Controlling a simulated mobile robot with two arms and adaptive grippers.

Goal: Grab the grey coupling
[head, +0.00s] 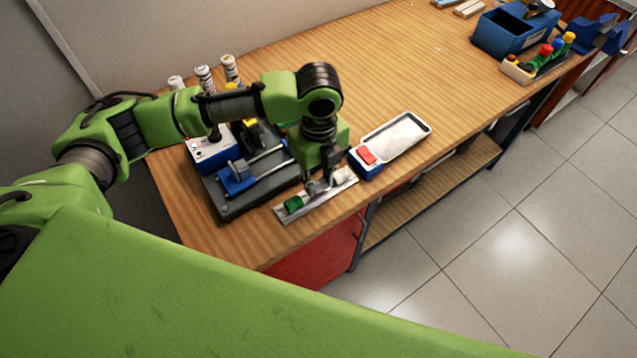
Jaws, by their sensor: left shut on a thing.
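A light grey holder strip (325,199) lies near the front edge of the wooden bench. A green piece (294,203) sits at its left end and a white piece (343,175) at its right end. My left gripper (319,187) points down over the strip's middle, between these two. It is shut on a small grey thing there, which looks like the grey coupling (318,190). The fingers hide most of it, and I cannot tell whether it still rests in the strip. My right gripper is not in view.
A dark fixture with a blue clamp (237,180) stands left of the strip. A blue box with a red top (366,159) and a pale tray (402,133) lie to the right. A blue bin (505,35) stands far right. The bench middle is clear.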

